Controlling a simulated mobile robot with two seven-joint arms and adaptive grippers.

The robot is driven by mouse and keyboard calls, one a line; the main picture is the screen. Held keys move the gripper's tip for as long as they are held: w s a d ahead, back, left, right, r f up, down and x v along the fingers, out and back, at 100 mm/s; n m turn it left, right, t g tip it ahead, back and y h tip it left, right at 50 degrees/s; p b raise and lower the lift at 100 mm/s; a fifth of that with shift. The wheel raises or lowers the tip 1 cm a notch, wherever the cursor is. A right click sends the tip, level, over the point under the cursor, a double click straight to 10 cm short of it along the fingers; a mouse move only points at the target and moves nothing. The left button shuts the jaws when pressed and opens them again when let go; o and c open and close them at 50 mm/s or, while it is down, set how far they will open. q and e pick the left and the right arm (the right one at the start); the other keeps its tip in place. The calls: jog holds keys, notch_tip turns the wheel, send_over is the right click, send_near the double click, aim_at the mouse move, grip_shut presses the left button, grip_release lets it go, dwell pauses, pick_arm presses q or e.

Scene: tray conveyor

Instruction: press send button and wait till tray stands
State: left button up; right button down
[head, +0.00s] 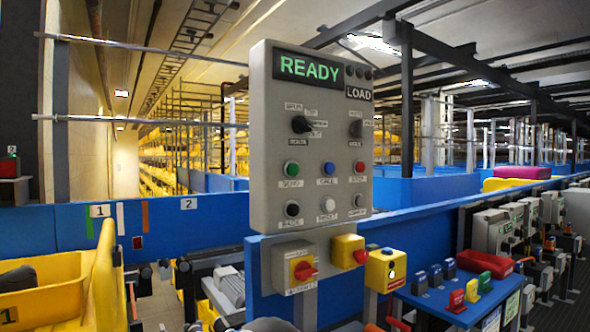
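The grey control panel (262,205) stands upright in the middle of the head view. Its display (308,67) reads READY in green, with a smaller LOAD label (359,92) beside it. The green send button (291,168) is at the left of the upper button row, and nothing touches it. A yellow tray (100,285) marked 1 is at the lower left, cut off by the picture edge. A dark object lies in it, too unclear to name. Neither of my grippers can be made out.
Below the panel are a red rotary switch (305,271) and a yellow box (381,270). A blue shelf (440,303) at the right carries small coloured blocks and a red bin (484,263). Blue barriers (180,232) run behind. The space before the panel's buttons is clear.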

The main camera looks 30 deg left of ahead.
pick_arm(q)
grip_shut()
dwell(1.0)
